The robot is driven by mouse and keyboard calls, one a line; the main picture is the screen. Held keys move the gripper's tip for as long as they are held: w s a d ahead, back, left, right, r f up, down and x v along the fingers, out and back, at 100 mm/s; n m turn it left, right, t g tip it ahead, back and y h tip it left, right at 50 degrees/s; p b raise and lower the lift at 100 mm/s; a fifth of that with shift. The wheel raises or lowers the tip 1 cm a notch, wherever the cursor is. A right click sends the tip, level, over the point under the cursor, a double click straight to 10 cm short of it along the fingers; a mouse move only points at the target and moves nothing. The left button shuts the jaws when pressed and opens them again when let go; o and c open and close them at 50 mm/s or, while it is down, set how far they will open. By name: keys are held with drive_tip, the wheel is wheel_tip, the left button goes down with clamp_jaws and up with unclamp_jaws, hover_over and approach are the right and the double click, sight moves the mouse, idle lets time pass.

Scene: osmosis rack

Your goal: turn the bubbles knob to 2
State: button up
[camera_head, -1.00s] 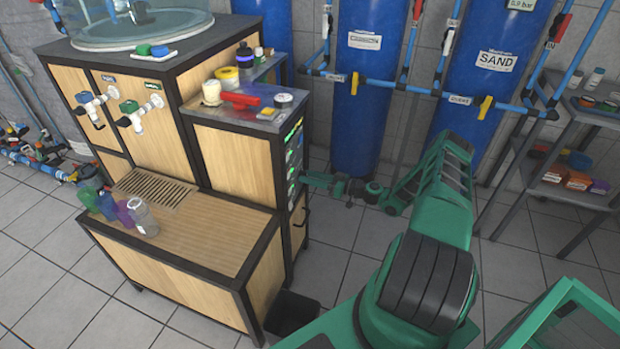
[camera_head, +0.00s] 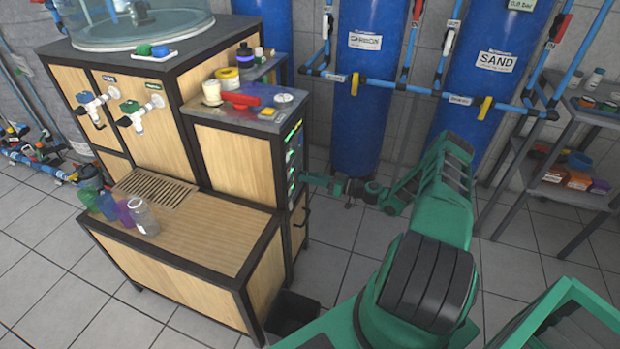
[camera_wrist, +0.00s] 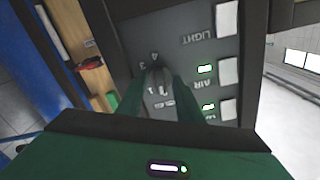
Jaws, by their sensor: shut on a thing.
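The bubbles knob (camera_wrist: 158,77) is a dark dial on a grey control panel (camera_wrist: 187,52), with numbers printed around it. The print appears upside down in the wrist view; a 3 and a 4 are readable, other marks are partly covered. My gripper (camera_wrist: 159,86) is shut on the knob, one finger on each side. The fingers hide part of the dial, so I cannot tell which number the knob points to. In the head view my gripper (camera_head: 310,181) is against the narrow panel side (camera_head: 293,160) of the wooden cabinet, and the knob is hidden.
Beside the knob are white switches (camera_wrist: 228,72) with LIGHT and AIR labels and green lights. A red-handled item (camera_head: 241,99) and jars lie on the cabinet top. Blue tanks (camera_head: 366,120) stand behind my arm. A dark bin (camera_head: 290,313) sits on the floor below.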

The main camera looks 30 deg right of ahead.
drive_tip(key=shift+w+d+f+m, duration=0.1)
drive_tip(key=shift+m, duration=4.05)
drive_tip(key=shift+d+f+m, duration=0.1)
drive_tip(key=shift+m, duration=4.05)
drive_tip(key=o, duration=0.8)
drive_tip(key=shift+a, duration=0.1)
drive_tip(key=shift+c, duration=0.2)
drive_tip(key=v, duration=1)
drive_tip(key=shift+s+d, duration=0.3)
